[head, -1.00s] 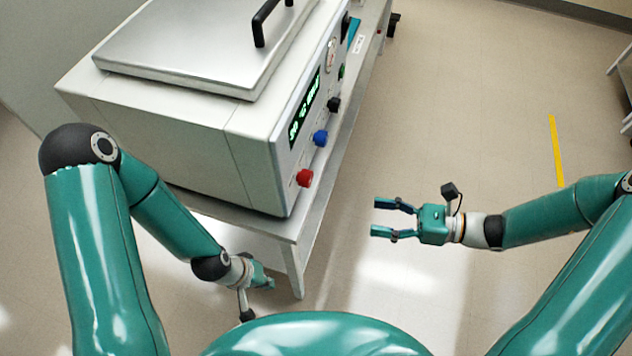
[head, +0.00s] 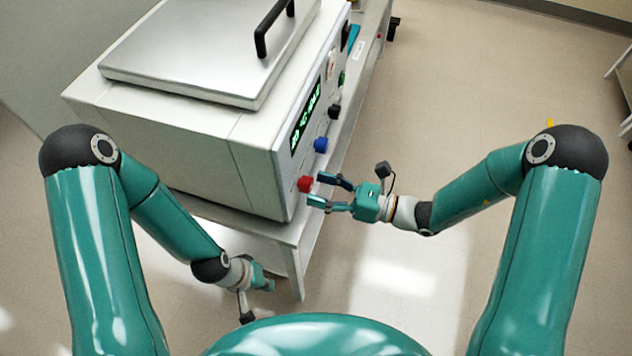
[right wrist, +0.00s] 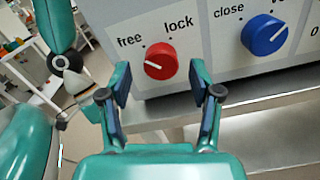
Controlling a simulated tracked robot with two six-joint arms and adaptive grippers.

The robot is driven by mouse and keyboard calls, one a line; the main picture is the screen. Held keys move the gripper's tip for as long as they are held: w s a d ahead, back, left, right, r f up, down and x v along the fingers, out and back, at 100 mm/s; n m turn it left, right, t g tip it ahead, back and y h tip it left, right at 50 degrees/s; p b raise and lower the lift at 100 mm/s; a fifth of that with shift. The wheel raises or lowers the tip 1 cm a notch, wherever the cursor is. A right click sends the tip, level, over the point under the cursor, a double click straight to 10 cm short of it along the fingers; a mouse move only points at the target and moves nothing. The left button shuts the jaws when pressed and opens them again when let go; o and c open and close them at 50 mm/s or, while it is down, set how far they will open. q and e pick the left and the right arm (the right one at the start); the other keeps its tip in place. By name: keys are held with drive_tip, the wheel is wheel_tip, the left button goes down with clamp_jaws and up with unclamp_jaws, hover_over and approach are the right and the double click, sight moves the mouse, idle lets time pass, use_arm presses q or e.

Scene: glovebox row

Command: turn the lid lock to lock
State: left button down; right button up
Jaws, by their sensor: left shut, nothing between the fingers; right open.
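The lid lock is a red knob (head: 305,184) low on the front panel of the grey machine (head: 180,140). In the right wrist view the red knob (right wrist: 161,61) sits below the words "free" and "lock", and its white pointer line points left, toward the "free" side. My right gripper (head: 317,190) is open and empty, facing the knob. In the wrist view its fingers (right wrist: 160,88) stand either side of and below the knob, and I see no contact. My left gripper (head: 266,284) is shut and empty, low beside the table's near leg.
A blue knob (right wrist: 264,35) marked "close" is right of the red one in the wrist view. A black knob (head: 334,111) and a lit display (head: 306,118) are further along the panel. The steel table edge (right wrist: 240,115) runs below.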

drive_tip(key=shift+x, duration=1.1)
